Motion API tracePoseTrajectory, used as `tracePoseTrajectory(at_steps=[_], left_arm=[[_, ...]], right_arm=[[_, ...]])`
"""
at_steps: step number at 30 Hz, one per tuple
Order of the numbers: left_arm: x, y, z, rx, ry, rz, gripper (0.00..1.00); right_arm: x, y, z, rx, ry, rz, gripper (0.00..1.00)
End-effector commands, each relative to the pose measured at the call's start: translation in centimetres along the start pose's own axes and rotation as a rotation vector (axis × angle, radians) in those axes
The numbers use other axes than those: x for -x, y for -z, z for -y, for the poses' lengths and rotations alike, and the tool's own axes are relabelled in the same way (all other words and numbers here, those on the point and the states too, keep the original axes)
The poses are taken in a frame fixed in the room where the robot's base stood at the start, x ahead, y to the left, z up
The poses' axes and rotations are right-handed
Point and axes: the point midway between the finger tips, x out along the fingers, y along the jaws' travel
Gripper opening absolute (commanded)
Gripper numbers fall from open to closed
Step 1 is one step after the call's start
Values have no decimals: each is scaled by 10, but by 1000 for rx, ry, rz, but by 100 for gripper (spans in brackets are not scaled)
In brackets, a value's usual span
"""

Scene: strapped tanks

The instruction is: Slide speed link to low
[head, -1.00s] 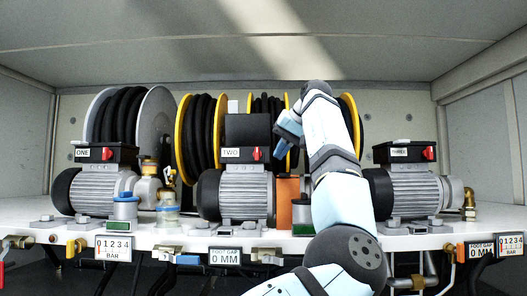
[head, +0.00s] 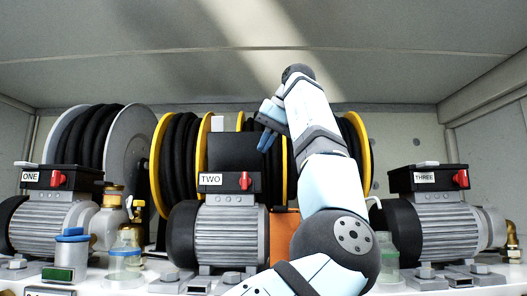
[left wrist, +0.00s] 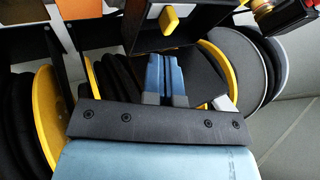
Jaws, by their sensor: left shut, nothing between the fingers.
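I see no part marked as the speed link or as low. In the left wrist view a yellow knob (left wrist: 170,20) sits in a dark box (left wrist: 190,30); I cannot tell whether it is the link. In the head view pump TWO (head: 230,235) has a black box with a red switch (head: 245,181), and a taller dark panel (head: 232,150) stands behind it. My left gripper (head: 266,125) is shut and empty, right of and above that panel, in front of the reels. Its blue fingers (left wrist: 167,60) point at the dark box, below the knob in the picture. My right gripper is out of view.
Pump ONE (head: 50,228) stands left and pump THREE (head: 445,225) right. Hose reels with yellow rims (head: 160,150) fill the back close to my gripper. An orange block (head: 284,232) stands beside pump TWO, partly behind my arm. Small jars (head: 125,255) stand at front left.

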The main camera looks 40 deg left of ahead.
Motion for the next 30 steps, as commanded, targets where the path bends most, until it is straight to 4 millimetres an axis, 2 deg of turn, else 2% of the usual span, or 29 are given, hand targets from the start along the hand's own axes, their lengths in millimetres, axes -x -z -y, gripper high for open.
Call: tracePoseTrajectory(at_steps=[1, 4, 12, 17, 30], left_arm=[[-12, 0, -1, 2, 2, 3, 0], [-31, 0, -2, 1, 2, 3, 0], [-68, 0, 0, -1, 1, 0, 0], [-77, 0, 0, -1, 0, 0, 0], [-83, 5, 4, 0, 2, 1, 0]], right_arm=[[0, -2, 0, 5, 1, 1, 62], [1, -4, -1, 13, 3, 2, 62], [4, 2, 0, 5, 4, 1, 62], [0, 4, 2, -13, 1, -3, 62], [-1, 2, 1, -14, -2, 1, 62]])
